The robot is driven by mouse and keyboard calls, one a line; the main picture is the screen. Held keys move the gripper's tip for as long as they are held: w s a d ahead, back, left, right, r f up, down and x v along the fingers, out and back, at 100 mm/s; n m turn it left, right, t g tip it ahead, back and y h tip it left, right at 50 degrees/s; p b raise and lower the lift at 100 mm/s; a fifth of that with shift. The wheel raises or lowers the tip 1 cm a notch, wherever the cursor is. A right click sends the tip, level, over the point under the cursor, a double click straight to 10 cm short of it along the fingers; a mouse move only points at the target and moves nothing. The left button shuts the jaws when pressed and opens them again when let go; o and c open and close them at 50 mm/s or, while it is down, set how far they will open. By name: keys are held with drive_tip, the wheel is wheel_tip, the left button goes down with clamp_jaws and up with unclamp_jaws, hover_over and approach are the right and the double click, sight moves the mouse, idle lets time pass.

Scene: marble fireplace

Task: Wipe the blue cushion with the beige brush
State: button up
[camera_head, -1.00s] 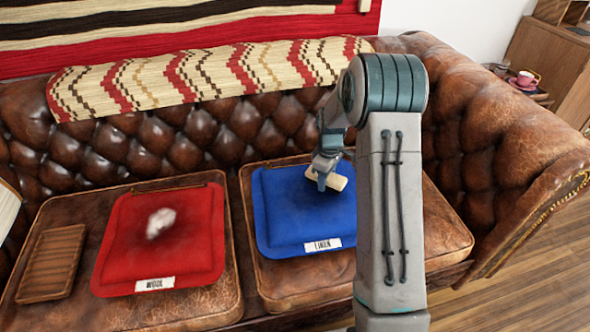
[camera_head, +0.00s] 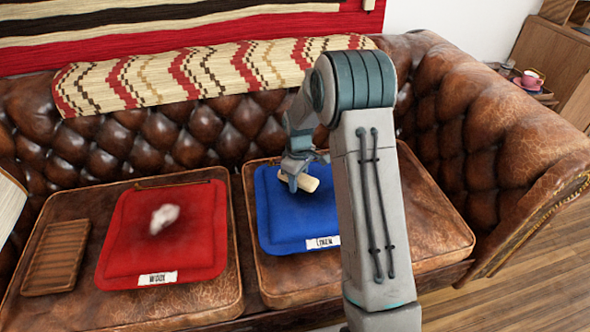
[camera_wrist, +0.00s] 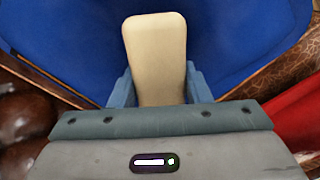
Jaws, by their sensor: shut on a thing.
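The blue cushion (camera_head: 290,232) lies on the right seat of a brown leather sofa, with a white label reading "LINEN" at its front edge. My gripper (camera_head: 297,180) is over the cushion's upper part and shut on the beige brush (camera_head: 312,184). In the wrist view the brush (camera_wrist: 156,55) sticks out between the fingers (camera_wrist: 160,88), above the blue cushion (camera_wrist: 235,40). The brush's underside is hidden, so I cannot tell whether it touches the cushion. My arm covers the cushion's right part in the head view.
A red cushion (camera_head: 190,245) labelled "WOOL" with a whitish patch (camera_head: 164,219) lies on the left seat. A wooden slatted tray (camera_head: 55,257) is left of it. The tufted sofa back (camera_head: 190,145) rises behind, with a patterned blanket (camera_head: 200,72) over it.

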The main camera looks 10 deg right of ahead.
drive_tip(key=shift+a, duration=0.5)
drive_tip(key=shift+a+r+p, duration=0.15)
drive_tip(key=shift+r+p, duration=0.15)
drive_tip(key=shift+p, duration=0.05)
wheel_tip(320, 180, up, 2)
drive_tip(key=shift+w+r+p, duration=0.1)
drive_tip(key=shift+p, duration=0.25)
drive_tip(key=shift+r, duration=0.25)
drive_tip(key=shift+r+p, duration=2.05)
drive_tip(key=shift+r, duration=0.45)
